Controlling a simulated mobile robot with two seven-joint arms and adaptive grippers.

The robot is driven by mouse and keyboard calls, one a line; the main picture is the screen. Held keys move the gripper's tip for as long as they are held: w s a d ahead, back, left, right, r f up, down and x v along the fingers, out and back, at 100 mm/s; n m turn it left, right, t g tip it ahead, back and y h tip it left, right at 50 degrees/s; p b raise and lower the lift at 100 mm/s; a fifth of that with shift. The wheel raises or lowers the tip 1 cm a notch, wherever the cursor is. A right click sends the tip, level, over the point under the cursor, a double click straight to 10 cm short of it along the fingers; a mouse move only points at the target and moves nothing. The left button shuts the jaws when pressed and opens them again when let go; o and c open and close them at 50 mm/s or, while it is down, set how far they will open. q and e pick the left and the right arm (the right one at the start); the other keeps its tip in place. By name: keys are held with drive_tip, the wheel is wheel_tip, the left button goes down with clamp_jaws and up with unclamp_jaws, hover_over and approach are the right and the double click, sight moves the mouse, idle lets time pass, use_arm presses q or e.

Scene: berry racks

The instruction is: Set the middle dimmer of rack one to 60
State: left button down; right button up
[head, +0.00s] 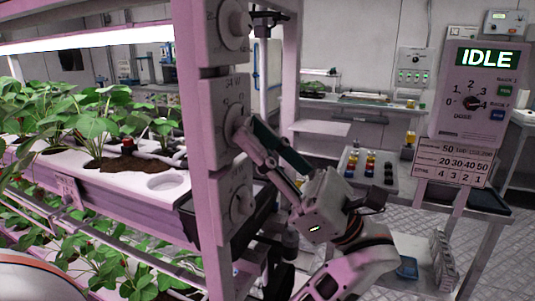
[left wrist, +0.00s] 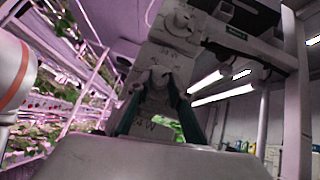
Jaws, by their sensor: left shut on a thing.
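The middle dimmer (head: 237,112) is a pale plate with a round knob and printed numbers on the pink rack post. My left gripper (head: 246,134) comes to it from the right and is shut on its knob. In the left wrist view the knob (left wrist: 158,76) sits between the two dark green fingers (left wrist: 157,92). The knob's pointer and setting cannot be read. The upper dimmer (head: 233,25) and lower dimmer (head: 240,203) sit above and below on the same post, clear of the fingers. My right gripper is not in view.
Plant shelves with a white planting tray (head: 165,183) lie left of the post. A dosing panel (head: 480,90) reading IDLE stands at the right. Behind are a bench (head: 345,100) and a small table with coloured bottles (head: 370,170).

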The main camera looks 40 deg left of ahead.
use_arm(q)
drive_tip(key=n+g+h, duration=0.1)
drive_tip(key=n+g+b, duration=0.1)
drive_tip(key=n, duration=0.1)
drive_tip(key=shift+w+a+r+g+h, duration=0.1)
drive_tip(key=shift+r+g+h, duration=0.05)
drive_tip(key=shift+g+h, duration=0.2)
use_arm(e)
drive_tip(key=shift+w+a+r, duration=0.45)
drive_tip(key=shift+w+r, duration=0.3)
use_arm(q)
drive_tip(key=c, duration=1.9)
unclamp_jaws()
drive_tip(key=shift+o, duration=0.4)
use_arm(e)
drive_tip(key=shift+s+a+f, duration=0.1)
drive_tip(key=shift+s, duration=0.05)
